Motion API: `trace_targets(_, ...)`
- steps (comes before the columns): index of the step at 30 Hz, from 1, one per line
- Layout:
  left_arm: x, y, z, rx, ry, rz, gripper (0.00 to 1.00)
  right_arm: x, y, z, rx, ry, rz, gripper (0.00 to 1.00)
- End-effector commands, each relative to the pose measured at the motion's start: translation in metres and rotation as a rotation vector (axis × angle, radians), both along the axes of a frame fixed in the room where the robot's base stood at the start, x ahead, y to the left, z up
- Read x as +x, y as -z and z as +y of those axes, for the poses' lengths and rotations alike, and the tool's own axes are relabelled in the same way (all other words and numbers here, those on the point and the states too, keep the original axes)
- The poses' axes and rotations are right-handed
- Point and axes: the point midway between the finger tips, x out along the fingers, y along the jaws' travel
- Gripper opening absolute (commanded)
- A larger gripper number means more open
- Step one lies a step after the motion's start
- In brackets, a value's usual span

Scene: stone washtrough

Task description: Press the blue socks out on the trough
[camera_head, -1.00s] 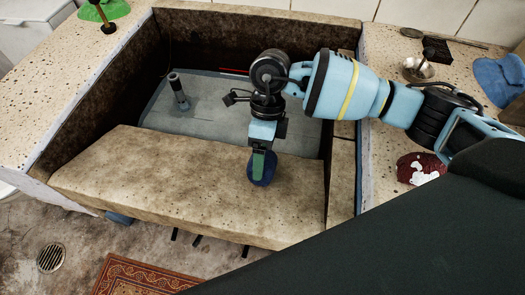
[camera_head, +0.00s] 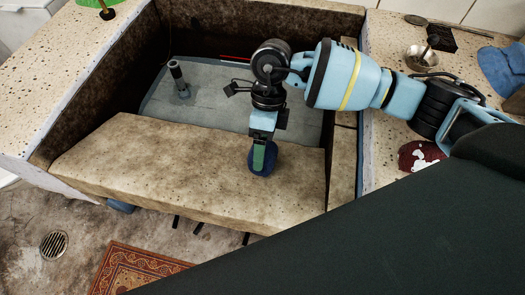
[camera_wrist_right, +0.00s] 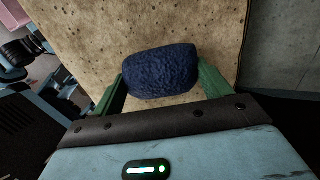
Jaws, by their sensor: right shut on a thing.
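The blue socks (camera_head: 264,160) form a dark blue rounded bundle on the sloping stone slab of the trough (camera_head: 150,165). My right gripper (camera_head: 258,158) reaches down to them from above, and one green finger shows in front of the bundle. In the right wrist view the bundle (camera_wrist_right: 160,72) sits between the two green fingers of the gripper (camera_wrist_right: 160,85), against the speckled stone. The gripper is shut on it. Whether the bundle bears on the stone is hard to tell. My left gripper is not in view.
Grey water (camera_head: 215,105) with an upright pipe (camera_head: 179,78) lies behind the slab. On the right ledge are a metal bowl (camera_head: 420,58), a blue cloth (camera_head: 500,72) and a dark red and white item (camera_head: 420,155). A patterned rug (camera_head: 135,272) and a drain (camera_head: 54,245) are on the floor.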

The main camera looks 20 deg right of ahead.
Motion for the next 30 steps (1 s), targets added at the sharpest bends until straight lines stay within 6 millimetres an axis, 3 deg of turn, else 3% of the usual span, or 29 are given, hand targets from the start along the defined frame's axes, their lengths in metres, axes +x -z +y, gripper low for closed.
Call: trace_targets(30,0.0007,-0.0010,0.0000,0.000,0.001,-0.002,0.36,-0.0041,0.0067,0.0014,-0.003,-0.003,0.009,0.49)
